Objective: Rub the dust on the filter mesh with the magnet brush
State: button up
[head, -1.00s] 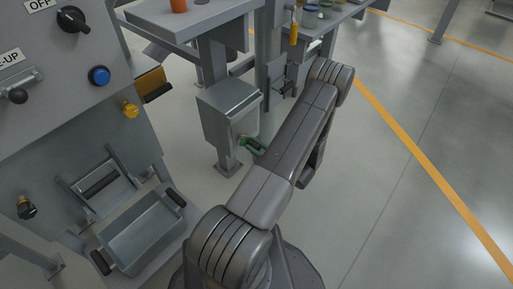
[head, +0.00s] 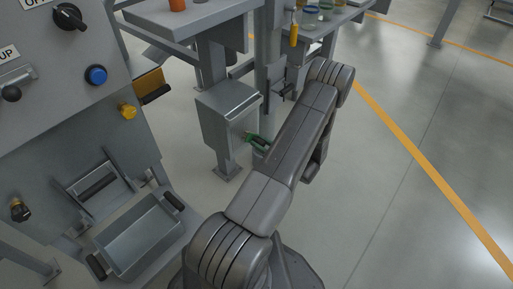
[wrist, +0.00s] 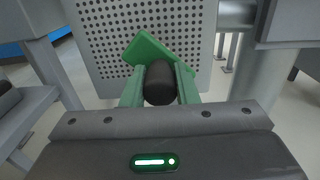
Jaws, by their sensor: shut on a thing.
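The magnet brush has a green head (wrist: 148,50) and a black handle (wrist: 160,84). In the wrist view my gripper (wrist: 159,78) is shut on the handle, with one pale green finger on each side. The filter mesh (wrist: 115,38) is a grey plate with rows of round holes, upright behind the brush. The brush head overlaps it, tilted; I cannot tell whether they touch. In the head view the green head (head: 251,137) is beside the right-hand face of a grey box (head: 221,124). My arm hides part of the gripper there. I cannot make out dust on the mesh.
A control panel (head: 75,95) with knobs stands at the left, above a grey bin (head: 140,236) with black handles. A grey table (head: 190,24) and a shelf with jars (head: 325,14) are behind the box. Open floor (head: 400,150) lies to the right.

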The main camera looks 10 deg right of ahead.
jog(key=shift+w+b, duration=0.15)
jog(key=shift+b, duration=0.2)
jog(key=shift+s+a, duration=0.6)
jog(key=shift+a, duration=0.25)
jog(key=shift+s+a, duration=0.55)
jog(key=shift+a, duration=0.3)
jog(key=shift+c, duration=0.3)
jog(key=shift+b+v, duration=0.4)
jog(key=shift+v, duration=2.55)
jog(key=shift+d, duration=0.1)
jog(key=v, duration=0.3)
jog(key=shift+b, duration=0.3)
jog(key=shift+s, duration=0.1)
